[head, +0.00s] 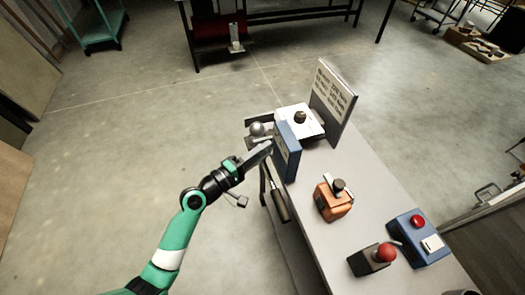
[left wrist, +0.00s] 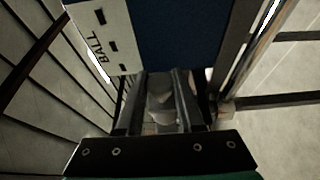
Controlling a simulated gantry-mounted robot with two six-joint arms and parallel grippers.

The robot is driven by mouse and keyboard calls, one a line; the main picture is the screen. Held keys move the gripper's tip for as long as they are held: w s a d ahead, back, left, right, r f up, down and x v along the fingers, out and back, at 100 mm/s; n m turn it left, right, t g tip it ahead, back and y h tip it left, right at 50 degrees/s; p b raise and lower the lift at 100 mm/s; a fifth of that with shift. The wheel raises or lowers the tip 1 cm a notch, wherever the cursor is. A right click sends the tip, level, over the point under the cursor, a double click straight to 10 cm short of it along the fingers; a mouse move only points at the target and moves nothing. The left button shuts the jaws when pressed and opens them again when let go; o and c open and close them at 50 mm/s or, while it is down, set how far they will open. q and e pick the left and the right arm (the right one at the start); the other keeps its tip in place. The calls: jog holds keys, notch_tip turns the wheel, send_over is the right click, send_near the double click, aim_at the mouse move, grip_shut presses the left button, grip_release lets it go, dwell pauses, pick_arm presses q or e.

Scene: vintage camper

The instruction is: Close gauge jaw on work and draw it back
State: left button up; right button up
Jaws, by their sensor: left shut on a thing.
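The gauge has an upright blue body (head: 288,152) at the table's far left end. A grey ball (head: 257,128) sits on metal parts at its left. In the left wrist view the blue body (left wrist: 180,35) fills the top, with a white label reading "BALL" (left wrist: 103,35). My left gripper (head: 264,149) is at the left side of the blue body. In the left wrist view my left gripper (left wrist: 160,105) is shut on a grey rounded knob (left wrist: 159,90) between its fingers. The fingers hide part of the knob. My right gripper is not in view.

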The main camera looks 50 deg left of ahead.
aim_at(259, 143)
pick_arm(q)
grip_shut()
dwell(0.8)
jog(key=shift+a, duration=0.1)
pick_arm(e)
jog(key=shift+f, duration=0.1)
pick_arm(q)
jog(key=a, duration=0.1)
jog(key=w+a, duration=0.1)
jog(key=a, duration=0.1)
jog(key=shift+w+a+f+b, duration=0.1)
jog(key=shift+w+a+b, duration=0.05)
jog(key=shift+w+b, duration=0.15)
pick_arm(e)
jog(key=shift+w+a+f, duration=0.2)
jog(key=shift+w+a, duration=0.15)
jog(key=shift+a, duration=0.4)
